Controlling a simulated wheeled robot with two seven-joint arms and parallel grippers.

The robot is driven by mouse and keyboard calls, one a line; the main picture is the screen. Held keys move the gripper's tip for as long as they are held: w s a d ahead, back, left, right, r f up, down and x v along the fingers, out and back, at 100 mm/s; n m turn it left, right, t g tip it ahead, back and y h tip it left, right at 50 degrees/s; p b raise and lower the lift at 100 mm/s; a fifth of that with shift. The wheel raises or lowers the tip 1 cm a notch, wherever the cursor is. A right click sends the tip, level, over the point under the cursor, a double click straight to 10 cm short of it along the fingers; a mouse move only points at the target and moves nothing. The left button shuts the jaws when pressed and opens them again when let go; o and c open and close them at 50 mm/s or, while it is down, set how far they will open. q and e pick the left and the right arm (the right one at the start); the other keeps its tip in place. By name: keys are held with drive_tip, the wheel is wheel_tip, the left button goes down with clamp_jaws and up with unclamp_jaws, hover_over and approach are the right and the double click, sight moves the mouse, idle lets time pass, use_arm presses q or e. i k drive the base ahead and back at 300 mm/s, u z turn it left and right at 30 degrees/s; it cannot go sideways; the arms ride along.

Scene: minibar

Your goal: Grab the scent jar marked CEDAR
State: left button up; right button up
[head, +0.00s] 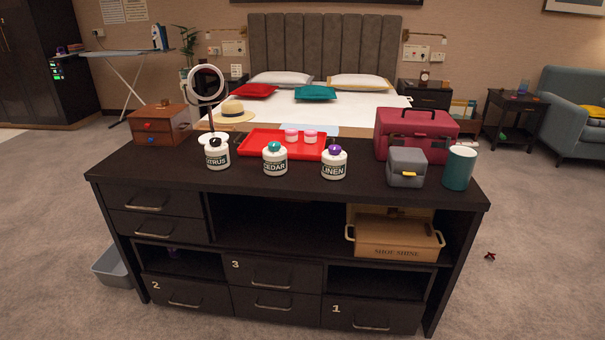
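The scent jar marked CEDAR (275,161) is white with a teal round stopper and stands upright on the dark cabinet top (235,178), near its front edge. The jar marked CITRUS (217,154), with a dark stopper, stands to its left. The jar marked LINEN (334,164), with a purple stopper, stands to its right. The three jars are apart from one another. Neither of my grippers shows in the head view.
Behind the jars lie a red tray (262,139) with two small pink-lidded pots and a round mirror on a stand (207,87). A wooden drawer box (160,126) is at left. A maroon case (416,128), grey box (405,170) and teal cup (459,168) stand at right.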

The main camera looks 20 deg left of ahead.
sight(275, 164)
drive_tip(key=u, duration=0.85)
drive_tip(key=i, duration=0.85)
drive_tip(key=u, duration=0.65)
